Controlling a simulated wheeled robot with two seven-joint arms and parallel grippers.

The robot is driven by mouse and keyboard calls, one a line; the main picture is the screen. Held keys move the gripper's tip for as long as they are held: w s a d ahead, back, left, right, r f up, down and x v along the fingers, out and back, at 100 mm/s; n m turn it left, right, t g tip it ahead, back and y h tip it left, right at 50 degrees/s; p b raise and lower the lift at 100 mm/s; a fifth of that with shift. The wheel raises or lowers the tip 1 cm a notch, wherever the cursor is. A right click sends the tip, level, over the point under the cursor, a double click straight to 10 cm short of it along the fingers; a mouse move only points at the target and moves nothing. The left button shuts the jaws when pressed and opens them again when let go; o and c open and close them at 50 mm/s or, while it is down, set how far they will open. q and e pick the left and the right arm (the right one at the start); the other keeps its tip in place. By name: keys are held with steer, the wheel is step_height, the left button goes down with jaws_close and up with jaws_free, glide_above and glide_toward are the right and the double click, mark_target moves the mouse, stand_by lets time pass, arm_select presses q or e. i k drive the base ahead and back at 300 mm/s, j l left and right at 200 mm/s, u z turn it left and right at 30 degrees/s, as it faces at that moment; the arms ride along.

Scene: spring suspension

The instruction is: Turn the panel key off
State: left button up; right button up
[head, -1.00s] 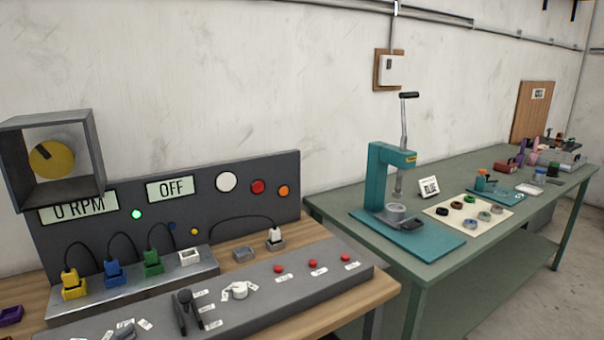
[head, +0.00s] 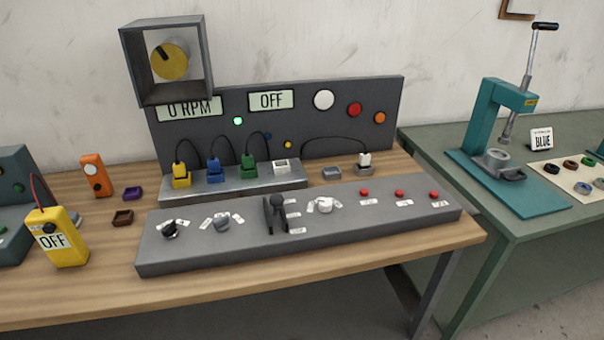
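The grey sloped control panel (head: 250,245) lies along the front of the wooden bench. It carries a black knob (head: 170,229), a grey knob (head: 222,222), a black lever (head: 276,213) and a white knob (head: 324,205), each with small white labels. Which of these is the panel key I cannot tell, and the labels are too small to read. The upright back panel (head: 340,130) has a display reading "0 RPM" (head: 190,108), a display reading "OFF" (head: 271,100) and a lit green lamp (head: 238,121). Neither of my grippers is in view.
Red buttons (head: 399,194) sit on the panel's right. Coloured plugs (head: 213,172) stand behind it. A yellow meter reading "OFF" (head: 56,240) and an orange device (head: 96,176) stand left. A grey box with a yellow dial (head: 128,60) overhangs. A teal press (head: 500,110) stands right.

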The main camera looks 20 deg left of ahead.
mark_target(170, 232)
steer(key=u, duration=1.45)
